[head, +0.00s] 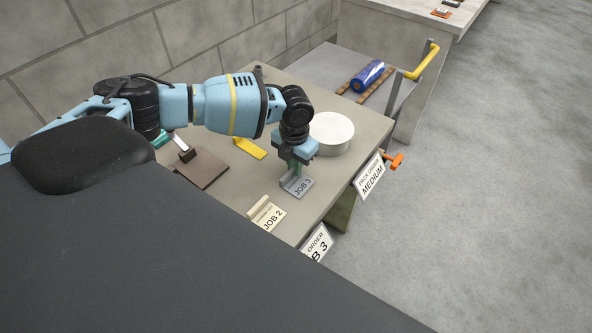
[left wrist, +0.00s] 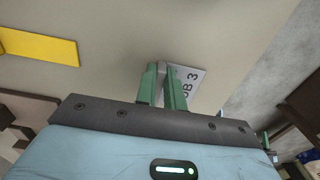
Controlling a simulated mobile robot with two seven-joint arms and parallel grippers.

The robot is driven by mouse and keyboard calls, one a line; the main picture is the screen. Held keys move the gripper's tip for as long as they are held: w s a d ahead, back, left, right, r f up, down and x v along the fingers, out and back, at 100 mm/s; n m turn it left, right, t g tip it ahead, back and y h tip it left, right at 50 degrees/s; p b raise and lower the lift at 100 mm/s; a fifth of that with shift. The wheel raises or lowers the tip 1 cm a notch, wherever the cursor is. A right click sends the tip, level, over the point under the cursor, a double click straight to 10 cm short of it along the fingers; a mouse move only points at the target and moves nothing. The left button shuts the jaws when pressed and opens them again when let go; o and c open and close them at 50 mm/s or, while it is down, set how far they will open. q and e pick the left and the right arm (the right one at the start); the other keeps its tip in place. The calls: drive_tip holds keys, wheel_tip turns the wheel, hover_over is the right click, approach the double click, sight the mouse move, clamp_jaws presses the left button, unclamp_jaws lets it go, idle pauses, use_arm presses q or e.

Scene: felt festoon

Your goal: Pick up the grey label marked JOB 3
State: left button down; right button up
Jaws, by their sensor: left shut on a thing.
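The grey label marked JOB 3 (head: 299,187) is on the table in the head view, near the table's right edge. My left gripper (head: 294,167) points down at the label's raised back part. In the left wrist view the green fingers of my left gripper (left wrist: 163,86) are shut on that raised part, and the label (left wrist: 190,84) shows its printed face beyond them. Whether the label touches the table is hard to tell. My right gripper is not in view.
A cream JOB 2 label (head: 267,216) stands nearer on the table (head: 240,185). A white round tin (head: 331,133) stands just behind the gripper. A yellow piece (head: 249,148) and a brown block (head: 201,168) lie left. Signs (head: 369,179) hang at the table's edge.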

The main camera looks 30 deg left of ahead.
use_arm(q)
drive_tip(key=shift+r, duration=0.65)
wheel_tip(320, 180, up, 2)
drive_tip(key=shift+s+d+r, duration=0.1)
drive_tip(key=shift+d, duration=0.05)
drive_tip(key=s+d, duration=0.3)
drive_tip(key=s, duration=0.1)
drive_tip(key=s+d+r, duration=0.1)
drive_tip(key=s+d, duration=0.6)
drive_tip(key=shift+s+d+r, duration=0.15)
drive_tip(key=shift+s, duration=0.25)
